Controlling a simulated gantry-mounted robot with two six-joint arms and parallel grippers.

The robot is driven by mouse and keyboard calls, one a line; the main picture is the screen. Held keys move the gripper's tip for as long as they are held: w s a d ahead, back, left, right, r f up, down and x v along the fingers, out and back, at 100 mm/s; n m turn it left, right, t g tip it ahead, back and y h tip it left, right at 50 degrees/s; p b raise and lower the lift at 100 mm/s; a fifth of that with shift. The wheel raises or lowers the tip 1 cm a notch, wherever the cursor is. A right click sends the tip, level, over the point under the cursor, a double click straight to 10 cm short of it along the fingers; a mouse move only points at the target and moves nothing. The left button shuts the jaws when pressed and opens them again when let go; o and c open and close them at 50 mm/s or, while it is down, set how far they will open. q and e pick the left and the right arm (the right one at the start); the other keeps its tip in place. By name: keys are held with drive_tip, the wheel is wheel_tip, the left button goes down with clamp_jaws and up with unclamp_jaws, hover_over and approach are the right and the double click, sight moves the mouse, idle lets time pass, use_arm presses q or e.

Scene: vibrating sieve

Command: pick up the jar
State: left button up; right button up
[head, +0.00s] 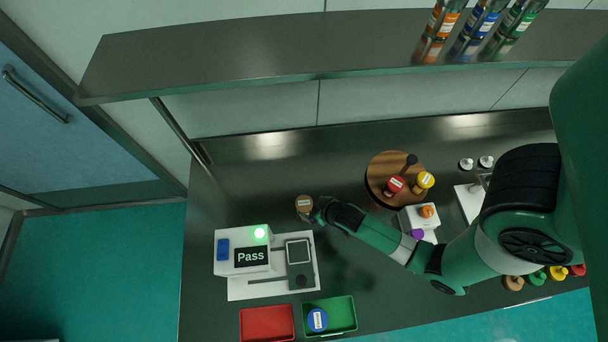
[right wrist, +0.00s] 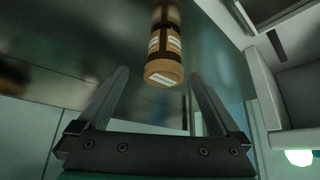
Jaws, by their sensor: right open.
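A jar with a tan-brown lid and a white label (head: 304,203) stands on the dark counter, behind the white machine's right end. It also shows in the right wrist view (right wrist: 164,58), at the top middle, in line with the gap between the fingers. My right gripper (head: 318,212) is just right of the jar in the head view. In the right wrist view the right gripper (right wrist: 160,76) is open, with one finger to each side of the jar's lid end. I cannot tell whether a finger touches it. My left gripper is not in view.
A white machine (head: 242,257) reading "Pass" stands left of the jar. In front are a red tray (head: 266,324) and a green tray (head: 341,312) holding a blue-lidded jar (head: 317,319). A round wooden stand (head: 381,172) bears red and yellow jars. A shelf (head: 260,68) overhangs the back.

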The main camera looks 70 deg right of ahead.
sight(304, 206)
drive_tip(key=x, duration=0.2)
drive_tip(key=shift+w+d+f, duration=0.1)
drive_tip(key=shift+w+f, duration=0.15)
drive_tip(key=shift+f, duration=0.05)
drive_tip(key=x, duration=0.1)
drive_tip(key=b+x, duration=0.1)
drive_tip(key=x, duration=0.1)
drive_tip(key=b+x, duration=0.1)
drive_tip(key=shift+w+a+f, duration=0.2)
drive_tip(key=shift+a, duration=0.05)
drive_tip(key=shift+w+d+f+b, duration=0.2)
drive_tip(key=shift+w+f+b, duration=0.05)
drive_tip(key=shift+f+b, duration=0.1)
drive_tip(key=shift+c, duration=0.2)
drive_tip(key=shift+r, duration=0.1)
drive_tip(key=c, duration=1.4)
drive_tip(key=shift+o, duration=0.2)
drive_tip(key=shift+r, duration=0.1)
